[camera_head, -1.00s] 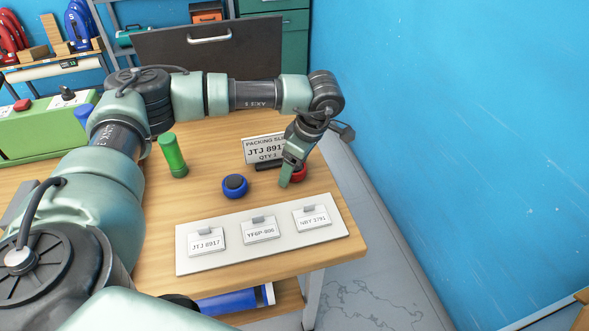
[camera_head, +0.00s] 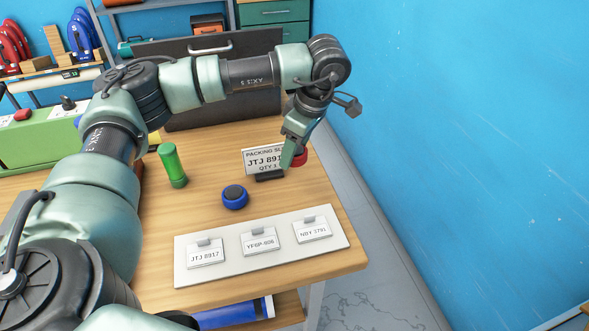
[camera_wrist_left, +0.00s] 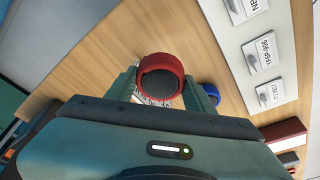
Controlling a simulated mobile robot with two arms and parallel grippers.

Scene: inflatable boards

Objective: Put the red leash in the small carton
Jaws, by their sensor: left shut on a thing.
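The red leash (camera_head: 300,158) is a short, round red coil with a dark centre. My left gripper (camera_head: 294,160) is shut on it, above the right part of the table beside the packing slip. In the left wrist view the red leash (camera_wrist_left: 161,68) sits between the two fingertips, its round dark face showing. Part of it is hidden behind a finger in the head view. I cannot make out a small carton in either view. My right gripper is not in view.
A blue coil (camera_head: 235,198) lies left of the gripper, and a green cylinder (camera_head: 172,168) stands further left. A packing slip sign (camera_head: 259,157) reads JTJ 8917. A white board (camera_head: 216,270) with three label cards lies at the front. Table (camera_head: 205,150) meets a blue wall's side aisle at right.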

